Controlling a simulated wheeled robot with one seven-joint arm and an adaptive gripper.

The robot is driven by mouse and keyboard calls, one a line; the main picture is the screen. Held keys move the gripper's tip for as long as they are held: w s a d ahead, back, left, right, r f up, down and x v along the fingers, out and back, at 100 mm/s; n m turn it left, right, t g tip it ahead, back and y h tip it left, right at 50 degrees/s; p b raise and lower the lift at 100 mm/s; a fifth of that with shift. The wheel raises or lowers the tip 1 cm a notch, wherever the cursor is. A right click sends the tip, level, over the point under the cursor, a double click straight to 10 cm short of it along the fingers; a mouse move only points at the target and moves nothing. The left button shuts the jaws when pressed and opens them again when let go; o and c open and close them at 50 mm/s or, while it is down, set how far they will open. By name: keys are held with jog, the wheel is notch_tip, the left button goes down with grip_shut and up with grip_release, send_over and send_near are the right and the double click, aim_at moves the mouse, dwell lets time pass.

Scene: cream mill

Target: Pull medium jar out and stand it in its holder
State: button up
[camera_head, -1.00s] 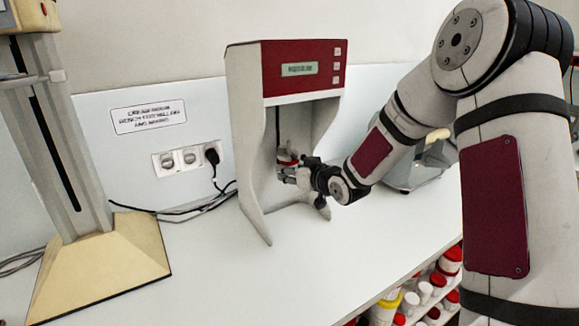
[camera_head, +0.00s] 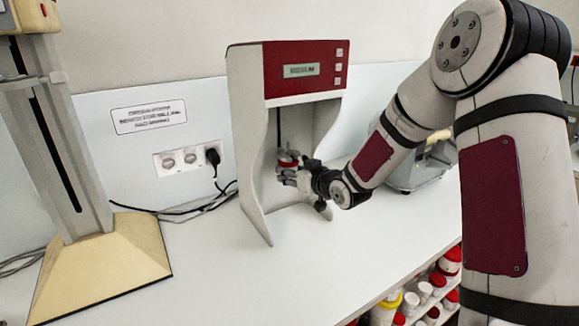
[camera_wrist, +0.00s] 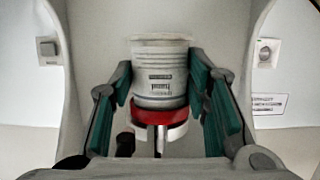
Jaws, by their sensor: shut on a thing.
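The medium jar (camera_wrist: 160,75) is white and ribbed with a printed label and a red band or lid (camera_wrist: 158,112). In the wrist view it lies between the teal-padded fingers of my gripper (camera_wrist: 161,95), which is shut on it. In the head view my gripper (camera_head: 289,177) reaches into the open bay of the mill (camera_head: 299,76), a white frame with a dark red front. The jar's red part (camera_head: 287,158) shows just above the fingers; much of the jar is hidden. A metal shaft (camera_wrist: 158,140) shows at the red end. I cannot make out the holder.
A beige-footed stand (camera_head: 100,265) is at the left, with black cables (camera_head: 195,208) and wall sockets (camera_head: 187,158) behind. A grey device (camera_head: 425,172) is behind my arm. A shelf of jars (camera_head: 425,295) is below the bench edge. The bench front (camera_head: 235,280) is clear.

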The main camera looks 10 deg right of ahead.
jog(key=shift+s+f, duration=0.2)
jog(key=shift+f, duration=0.5)
jog(key=s+d+p, duration=0.2)
jog(key=s+p, duration=0.2)
jog(key=s, duration=0.3)
jog(key=shift+s+d+r, duration=0.15)
jog(key=shift+d+r, duration=0.15)
dwell(0.4)
